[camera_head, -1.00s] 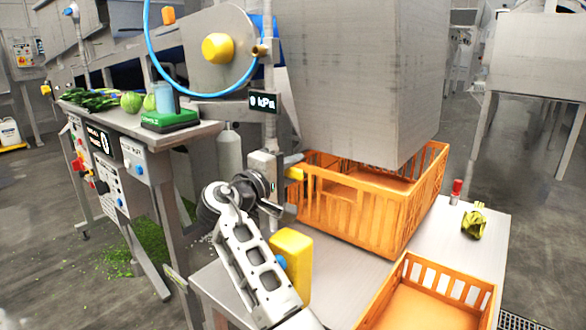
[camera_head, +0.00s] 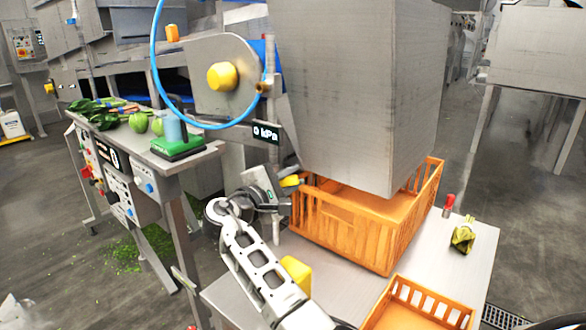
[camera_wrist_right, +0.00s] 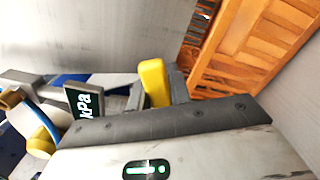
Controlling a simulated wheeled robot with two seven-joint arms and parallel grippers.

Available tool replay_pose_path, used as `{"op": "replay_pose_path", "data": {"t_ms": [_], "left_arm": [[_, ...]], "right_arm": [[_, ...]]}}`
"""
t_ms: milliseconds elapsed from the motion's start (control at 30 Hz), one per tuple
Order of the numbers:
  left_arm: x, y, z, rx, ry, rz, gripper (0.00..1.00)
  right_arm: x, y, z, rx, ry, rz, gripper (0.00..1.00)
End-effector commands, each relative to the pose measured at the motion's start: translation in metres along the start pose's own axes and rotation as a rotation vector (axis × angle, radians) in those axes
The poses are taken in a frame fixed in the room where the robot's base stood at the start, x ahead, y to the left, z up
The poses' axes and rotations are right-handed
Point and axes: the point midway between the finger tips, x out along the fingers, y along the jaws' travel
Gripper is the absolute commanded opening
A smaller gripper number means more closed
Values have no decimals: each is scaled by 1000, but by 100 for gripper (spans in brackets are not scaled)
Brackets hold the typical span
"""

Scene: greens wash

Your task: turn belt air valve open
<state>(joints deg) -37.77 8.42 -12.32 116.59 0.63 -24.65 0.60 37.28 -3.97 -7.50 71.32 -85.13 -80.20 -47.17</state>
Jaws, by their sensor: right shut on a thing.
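The belt air valve's yellow handle (camera_head: 290,181) sits below the kPa display, in front of the large grey housing. It also shows in the right wrist view (camera_wrist_right: 154,82), tilted from upright. My right gripper (camera_head: 281,185) is at the handle and shut on it, with part of the handle sticking out beyond the jaws. The valve body is mostly hidden behind my gripper and wrist. The black kPa display (camera_head: 265,133) reads 0; it also shows in the wrist view (camera_wrist_right: 85,104). My left gripper is not in view.
An orange crate (camera_head: 345,225) stands under the grey housing (camera_head: 355,90), right beside my right gripper. Another orange crate (camera_head: 440,311) is at the table's front. A yellow block (camera_head: 297,272) is partly behind my right arm. A blue hose (camera_head: 154,65) loops above.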

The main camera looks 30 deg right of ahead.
Motion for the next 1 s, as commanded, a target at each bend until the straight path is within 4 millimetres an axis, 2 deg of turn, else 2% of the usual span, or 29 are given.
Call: {"op": "replay_pose_path", "data": {"t_ms": [33, 300, 767, 800, 867, 1000], "left_arm": [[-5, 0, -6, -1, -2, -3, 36], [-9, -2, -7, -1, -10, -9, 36], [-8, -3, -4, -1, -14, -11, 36], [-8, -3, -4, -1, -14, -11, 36], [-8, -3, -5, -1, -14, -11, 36], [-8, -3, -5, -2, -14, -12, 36]], "right_arm": [[0, 6, 2, -28, 0, 1, 0], [-1, 11, 0, -116, 0, 2, 0], [-1, 10, -1, -131, 0, 1, 0], [-1, 10, -1, -131, 0, 1, 22], [-1, 10, -1, -131, 0, 1, 39], [0, 10, -1, -130, 0, 1, 42]]}}
